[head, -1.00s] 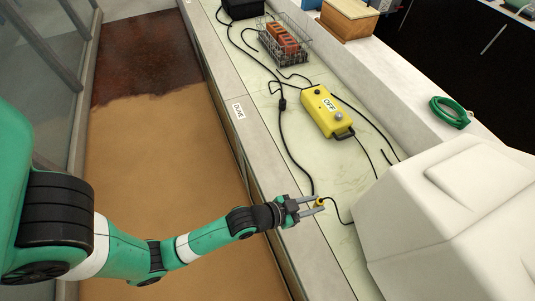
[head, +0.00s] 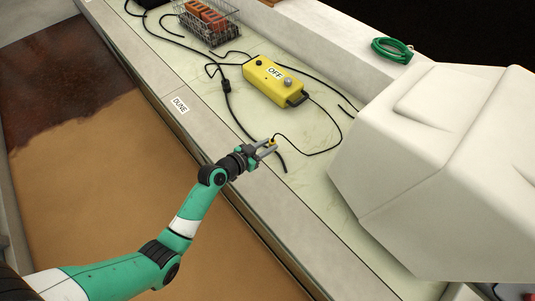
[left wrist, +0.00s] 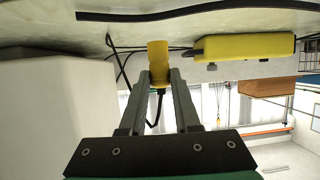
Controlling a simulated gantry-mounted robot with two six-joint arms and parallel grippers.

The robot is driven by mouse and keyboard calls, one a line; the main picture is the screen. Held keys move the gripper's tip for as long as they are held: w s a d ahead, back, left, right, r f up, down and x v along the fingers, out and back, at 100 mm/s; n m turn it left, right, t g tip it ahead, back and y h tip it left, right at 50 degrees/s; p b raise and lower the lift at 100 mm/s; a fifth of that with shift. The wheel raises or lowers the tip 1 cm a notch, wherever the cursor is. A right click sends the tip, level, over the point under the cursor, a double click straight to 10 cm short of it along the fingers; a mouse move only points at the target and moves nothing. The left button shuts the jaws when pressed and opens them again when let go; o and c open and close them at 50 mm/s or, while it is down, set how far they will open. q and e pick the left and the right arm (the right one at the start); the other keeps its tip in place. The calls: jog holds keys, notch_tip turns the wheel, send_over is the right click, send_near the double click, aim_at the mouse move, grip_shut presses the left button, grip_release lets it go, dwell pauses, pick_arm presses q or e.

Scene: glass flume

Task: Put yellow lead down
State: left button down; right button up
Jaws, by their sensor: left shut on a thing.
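My left gripper (head: 266,147) is shut on the yellow lead (head: 273,141), just over the pale bench top. In the left wrist view the lead's yellow end (left wrist: 158,62) sits between the fingertips, with its black cable hanging off behind. The cable loops right and back toward the yellow control box (head: 273,81), which reads OFF and lies on the bench beyond the gripper. I cannot tell whether the lead touches the bench. My right gripper is not in view.
Black cables (head: 233,112) run along the bench near the gripper. A wire basket with bricks (head: 208,22) stands at the back. A large white casing (head: 430,160) blocks the right. A green coil (head: 392,50) lies on the ledge. The sand-filled flume (head: 90,170) is at left.

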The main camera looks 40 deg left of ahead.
pick_arm(q)
jog(key=shift+w+a+f, duration=0.3)
jog(key=shift+w+f, duration=0.05)
jog(key=shift+f, duration=0.25)
jog(key=shift+w+a+f+b, duration=0.15)
jog(key=shift+f+b, duration=0.95)
jog(key=shift+f, duration=0.55)
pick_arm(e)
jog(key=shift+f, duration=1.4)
pick_arm(q)
jog(key=shift+f, duration=0.2)
jog(key=c, duration=0.6)
grip_release()
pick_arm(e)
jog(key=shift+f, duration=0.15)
pick_arm(q)
jog(key=shift+r, duration=0.15)
